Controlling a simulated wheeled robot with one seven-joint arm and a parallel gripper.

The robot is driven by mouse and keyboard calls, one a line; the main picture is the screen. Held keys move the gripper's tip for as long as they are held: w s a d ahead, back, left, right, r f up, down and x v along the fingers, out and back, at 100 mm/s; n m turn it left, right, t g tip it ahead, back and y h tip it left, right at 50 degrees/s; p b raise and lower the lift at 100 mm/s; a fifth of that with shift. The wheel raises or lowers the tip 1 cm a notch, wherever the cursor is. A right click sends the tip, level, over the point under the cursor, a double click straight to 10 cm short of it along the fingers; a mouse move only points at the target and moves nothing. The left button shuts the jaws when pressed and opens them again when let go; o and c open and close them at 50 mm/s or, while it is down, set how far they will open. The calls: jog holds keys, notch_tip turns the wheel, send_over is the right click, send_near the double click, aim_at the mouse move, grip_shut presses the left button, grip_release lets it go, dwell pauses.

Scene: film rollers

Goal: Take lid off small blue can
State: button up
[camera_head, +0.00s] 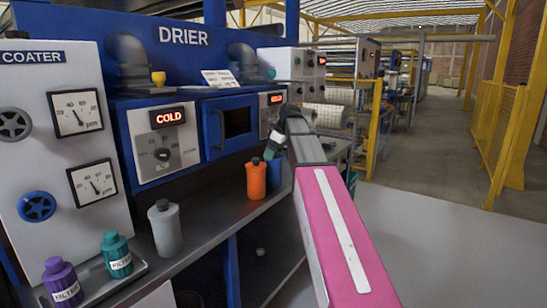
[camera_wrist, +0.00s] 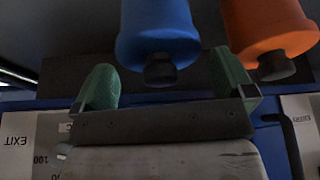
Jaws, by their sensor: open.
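The small blue can (camera_head: 273,173) stands on the bench beside an orange can (camera_head: 256,181), partly hidden by it and by my arm. In the wrist view, which is upside down, the blue can (camera_wrist: 155,25) shows with its small dark lid (camera_wrist: 160,68) facing my gripper. My gripper (camera_wrist: 166,68) is open, with one green finger on each side of the lid and clear space between. In the head view, my gripper (camera_head: 272,147) is just above the blue can. I see no contact with the lid.
The orange can (camera_wrist: 264,25) is close to one finger in the wrist view. A grey can (camera_head: 165,229), a teal can (camera_head: 116,255) and a purple can (camera_head: 62,283) stand farther left. The drier panel (camera_head: 165,140) rises behind the bench.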

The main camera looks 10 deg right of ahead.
jog(key=shift+f, duration=0.25)
jog(key=c, duration=0.7)
jog(key=shift+c, duration=0.2)
jog(key=shift+r, duration=0.2)
